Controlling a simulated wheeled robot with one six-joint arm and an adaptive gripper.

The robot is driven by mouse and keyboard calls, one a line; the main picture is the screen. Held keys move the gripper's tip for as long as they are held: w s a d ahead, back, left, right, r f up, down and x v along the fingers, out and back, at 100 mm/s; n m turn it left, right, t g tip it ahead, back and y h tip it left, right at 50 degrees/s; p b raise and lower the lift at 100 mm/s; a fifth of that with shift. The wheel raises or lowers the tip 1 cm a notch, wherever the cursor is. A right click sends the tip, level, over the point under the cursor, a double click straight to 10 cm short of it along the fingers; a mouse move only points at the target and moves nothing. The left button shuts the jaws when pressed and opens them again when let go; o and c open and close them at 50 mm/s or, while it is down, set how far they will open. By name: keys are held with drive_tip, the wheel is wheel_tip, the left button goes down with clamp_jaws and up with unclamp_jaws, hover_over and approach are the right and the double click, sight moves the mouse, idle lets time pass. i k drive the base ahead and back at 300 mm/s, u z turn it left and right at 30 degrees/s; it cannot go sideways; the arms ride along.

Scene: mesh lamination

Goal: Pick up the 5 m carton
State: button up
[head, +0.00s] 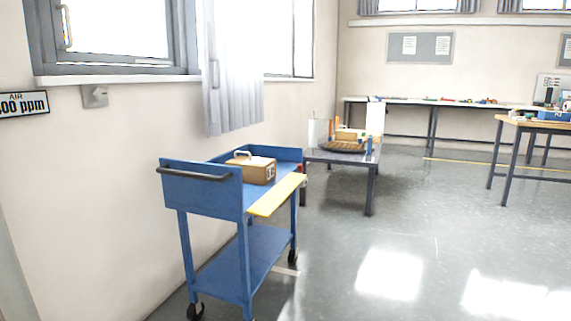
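A brown carton (258,170) with a pale handle on top sits on the upper tray of a blue trolley (203,187). It has a small white label on its right side, too small to read. Another light-brown box-like thing (346,134) with a handle stands on the low table further back, and its details are too small to tell. I cannot tell from a label which one is the 5 m carton. My gripper is not in view.
The trolley stands near the left wall, with a yellow strip (277,195) along its right edge and an empty-looking lower shelf. A low grey table (340,158) is behind it. A wooden-topped table (530,124) is at the right. The grey floor (430,240) between is clear.

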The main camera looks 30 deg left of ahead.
sight(256, 170)
drive_tip(key=u, duration=0.15)
drive_tip(key=i, duration=1.7)
drive_tip(key=u, duration=1.5)
drive_tip(key=i, duration=0.95)
drive_tip(key=u, duration=0.95)
